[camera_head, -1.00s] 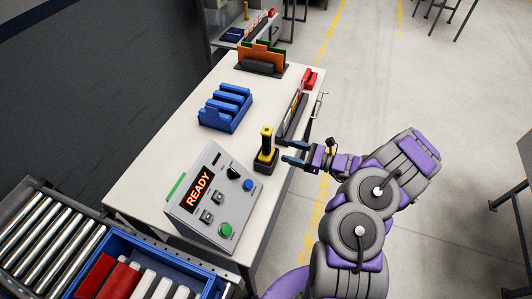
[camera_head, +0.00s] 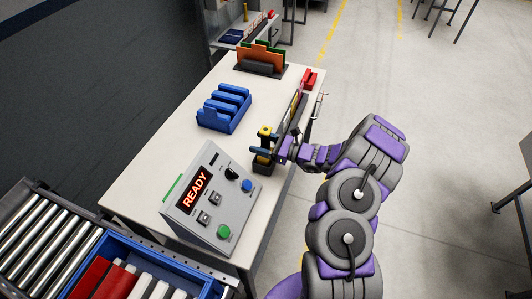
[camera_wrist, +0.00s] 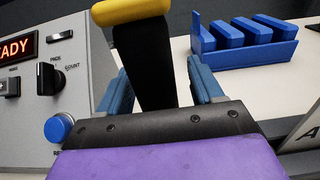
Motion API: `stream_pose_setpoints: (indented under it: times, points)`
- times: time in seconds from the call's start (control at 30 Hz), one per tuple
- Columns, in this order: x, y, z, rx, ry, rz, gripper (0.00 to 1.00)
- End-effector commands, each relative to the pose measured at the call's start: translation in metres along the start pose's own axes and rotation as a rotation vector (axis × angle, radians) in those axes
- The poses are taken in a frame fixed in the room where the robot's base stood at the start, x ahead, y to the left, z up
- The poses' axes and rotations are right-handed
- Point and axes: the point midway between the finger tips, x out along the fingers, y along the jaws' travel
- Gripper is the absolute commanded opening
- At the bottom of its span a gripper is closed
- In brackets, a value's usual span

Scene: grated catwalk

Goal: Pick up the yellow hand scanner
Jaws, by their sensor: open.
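The yellow hand scanner (camera_head: 265,131) stands upright in a dark base on the table, just right of the grey control box. In the wrist view its yellow head (camera_wrist: 130,11) and black handle (camera_wrist: 144,62) rise between my fingers. My gripper (camera_head: 258,154) is open around the scanner, one blue finger on each side of the handle. In the wrist view the blue fingers (camera_wrist: 162,88) show gaps to the handle. The lower handle and base are hidden behind my gripper in the wrist view.
The grey control box (camera_head: 212,205) with a READY display stands close to the left. A blue slotted rack (camera_head: 224,108) and a dark upright holder (camera_head: 291,112) stand farther back. A roller conveyor (camera_head: 35,232) and blue bin (camera_head: 110,246) are at the front left.

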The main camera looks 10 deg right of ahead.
Motion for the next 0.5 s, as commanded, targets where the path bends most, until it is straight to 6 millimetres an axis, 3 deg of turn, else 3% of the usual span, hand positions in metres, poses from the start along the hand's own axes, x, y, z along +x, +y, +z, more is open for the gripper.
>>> stream_pose_setpoints:
  times: [0.17,0.5]
  points:
    - [0.0002,0.0,0.0003,0.0,0.0,0.0,0.66]
    - [0.0,-0.0001,0.0002,0.001,0.0,0.0,0.34]
